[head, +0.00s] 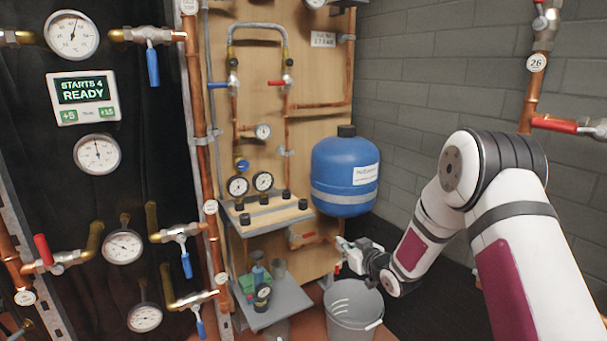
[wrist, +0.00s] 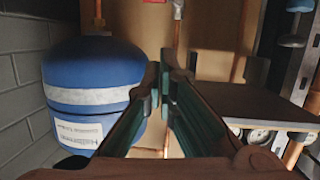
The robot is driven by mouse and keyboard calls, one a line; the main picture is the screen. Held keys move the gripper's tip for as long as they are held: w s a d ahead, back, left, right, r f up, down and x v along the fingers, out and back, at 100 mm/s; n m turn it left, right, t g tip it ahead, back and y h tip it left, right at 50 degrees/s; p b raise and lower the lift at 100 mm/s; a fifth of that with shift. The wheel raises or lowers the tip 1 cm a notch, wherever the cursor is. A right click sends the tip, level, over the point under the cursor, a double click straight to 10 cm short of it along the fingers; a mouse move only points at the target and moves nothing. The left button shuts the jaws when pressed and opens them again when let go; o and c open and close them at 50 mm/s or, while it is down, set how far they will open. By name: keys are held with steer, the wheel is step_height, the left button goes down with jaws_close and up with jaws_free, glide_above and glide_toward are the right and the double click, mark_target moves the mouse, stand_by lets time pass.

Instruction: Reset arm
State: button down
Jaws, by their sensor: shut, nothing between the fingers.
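My gripper (head: 343,258) is at the end of my white arm, low in front of the wooden panel and above the grey bucket's rim in the head view. In the wrist view its two dark green-edged fingers (wrist: 164,84) come together at the tips with nothing between them. The blue tank (head: 345,172) is up and behind my gripper in the head view. The tank also shows at the left of the wrist view (wrist: 93,75). Part of the gripper is small and hard to make out in the head view.
A grey bucket (head: 352,312) stands on the floor below my gripper. A grey shelf (head: 283,304) with small items is to its left. The wooden panel (head: 322,75) carries copper pipes and gauges. A pipe with a red-handled valve (head: 553,124) is behind my arm at right.

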steer(key=s+d+r+m+g+h, duration=0.2)
steer(key=s+d+r+g+h, duration=0.15)
steer(key=s+r, duration=0.55)
steer(key=s+d+r+m+g+h, duration=0.1)
steer(key=s+d+r+g+h, duration=0.15)
steer(key=s+d+r, duration=0.6)
steer(key=s+a+r+m+g, duration=0.15)
steer(key=s+g, duration=0.25)
steer(key=s, duration=1.7)
steer(key=s+a+f+m+g, duration=0.1)
steer(key=s+a+g, duration=0.2)
steer(key=s, duration=1.8)
step_height(320, 180, up, 37)
steer(key=t+p, duration=0.3)
steer(key=p, duration=3.1)
steer(key=shift+s+p, duration=0.3)
steer(key=shift+p, duration=0.05)
